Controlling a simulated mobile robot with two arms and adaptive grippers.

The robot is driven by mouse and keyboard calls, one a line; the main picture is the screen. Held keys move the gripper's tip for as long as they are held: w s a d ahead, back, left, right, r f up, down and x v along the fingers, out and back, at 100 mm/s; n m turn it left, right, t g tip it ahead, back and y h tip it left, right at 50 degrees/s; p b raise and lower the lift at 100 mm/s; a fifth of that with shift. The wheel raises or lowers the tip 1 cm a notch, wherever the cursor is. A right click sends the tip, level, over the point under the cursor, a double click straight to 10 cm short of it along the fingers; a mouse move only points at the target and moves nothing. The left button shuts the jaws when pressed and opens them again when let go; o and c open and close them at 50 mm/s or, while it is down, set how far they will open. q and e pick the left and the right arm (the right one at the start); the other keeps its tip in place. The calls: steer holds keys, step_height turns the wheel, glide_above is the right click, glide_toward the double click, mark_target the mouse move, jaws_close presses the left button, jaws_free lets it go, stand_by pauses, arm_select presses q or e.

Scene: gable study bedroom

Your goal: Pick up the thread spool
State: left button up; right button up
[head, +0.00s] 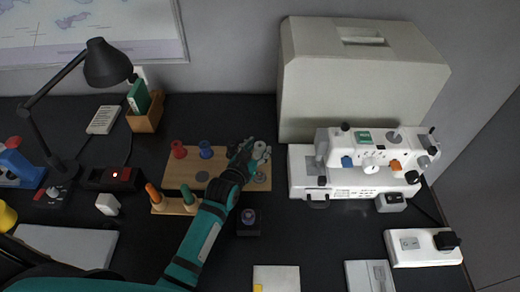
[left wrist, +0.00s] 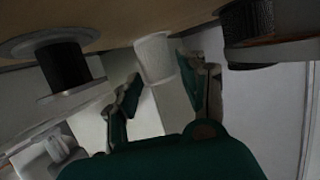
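My left gripper (head: 247,158) reaches over the right part of a wooden spool board (head: 218,162) on the dark desk. A white thread spool (head: 260,150) stands at its fingertips. In the left wrist view the same white spool (left wrist: 153,57) is between the two spread fingers (left wrist: 158,88), close to the right one. The fingers are open, and I cannot tell whether the right one touches it. A red spool (head: 178,149) and a blue spool (head: 206,149) stand on the board to the left. My right gripper is not in view.
A white sewing machine (head: 365,165) stands close on the right, with a large beige case (head: 360,75) behind. A small wooden stand (head: 175,205) with orange and green pieces is in front. A dark box (head: 248,222) lies beside my forearm. A black lamp (head: 107,63) stands left.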

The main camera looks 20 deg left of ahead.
arm_select(q)
steer(key=c, duration=0.7)
steer(key=shift+o, duration=0.2)
step_height(320, 180, up, 10)
steer(key=shift+p, duration=0.35)
